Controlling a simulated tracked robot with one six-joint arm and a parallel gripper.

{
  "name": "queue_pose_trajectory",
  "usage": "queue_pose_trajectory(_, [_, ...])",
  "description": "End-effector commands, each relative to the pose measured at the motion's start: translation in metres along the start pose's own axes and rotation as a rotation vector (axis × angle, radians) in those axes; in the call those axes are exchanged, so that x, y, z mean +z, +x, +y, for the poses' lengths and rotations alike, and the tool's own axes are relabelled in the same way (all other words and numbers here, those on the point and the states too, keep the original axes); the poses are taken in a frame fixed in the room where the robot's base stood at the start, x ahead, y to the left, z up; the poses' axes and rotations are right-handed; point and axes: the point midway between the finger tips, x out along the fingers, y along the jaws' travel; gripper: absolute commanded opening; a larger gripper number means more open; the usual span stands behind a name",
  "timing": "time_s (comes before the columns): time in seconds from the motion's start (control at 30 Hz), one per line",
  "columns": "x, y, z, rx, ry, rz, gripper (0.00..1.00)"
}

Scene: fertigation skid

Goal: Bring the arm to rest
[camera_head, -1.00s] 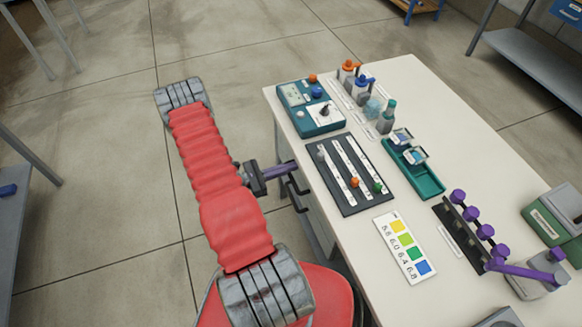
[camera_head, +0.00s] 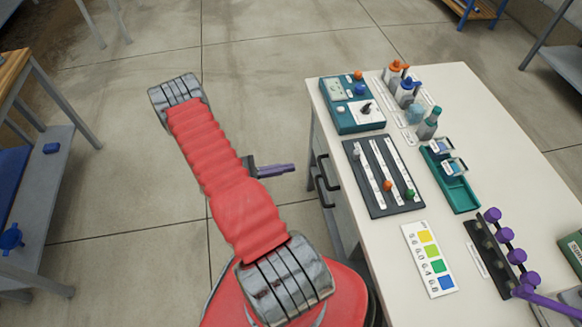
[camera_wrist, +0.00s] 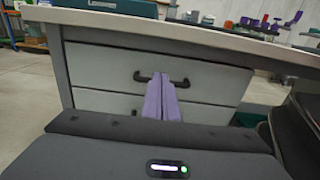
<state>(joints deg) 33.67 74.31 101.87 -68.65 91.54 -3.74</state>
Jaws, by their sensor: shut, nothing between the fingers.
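My gripper (camera_head: 277,171) shows in the head view beside my red arm, left of the workbench (camera_head: 418,253), with clear space between it and the bench drawers. Its purple fingers are together and hold nothing. In the wrist view my gripper (camera_wrist: 161,98) points at the bench's drawer fronts (camera_wrist: 105,65), its fingertips overlapping the upper black handle in the picture. My arm is folded, its red sleeve running from the far grey joint back to the near one.
On the bench are a teal control box (camera_head: 352,104), a black slider panel (camera_head: 383,176), bottles (camera_head: 407,92), a colour chart (camera_head: 430,259), a teal tray (camera_head: 450,177) and a purple-knobbed rack (camera_head: 487,247). Another table (camera_head: 38,150) stands at left. Open floor lies around my arm.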

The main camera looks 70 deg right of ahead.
Motion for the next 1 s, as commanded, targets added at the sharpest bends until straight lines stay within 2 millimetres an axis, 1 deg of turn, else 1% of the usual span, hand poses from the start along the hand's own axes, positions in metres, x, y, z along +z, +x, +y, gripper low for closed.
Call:
queue_pose_trajectory(0.6, [0.0, 0.001, 0.0, -0.003, 0.0, 0.0, 0.0])
queue_pose_trajectory(0.73, [-0.004, 0.001, -0.001, -0.006, 0.004, 0.017, 0.0])
queue_pose_trajectory(0.77, [-0.007, 0.001, -0.003, -0.013, 0.005, 0.027, 0.0])
queue_pose_trajectory(0.87, [-0.017, 0.002, -0.018, -0.055, 0.0, 0.064, 0.0])
queue_pose_trajectory(1.0, [-0.028, 0.003, -0.05, -0.139, -0.014, 0.118, 0.0])
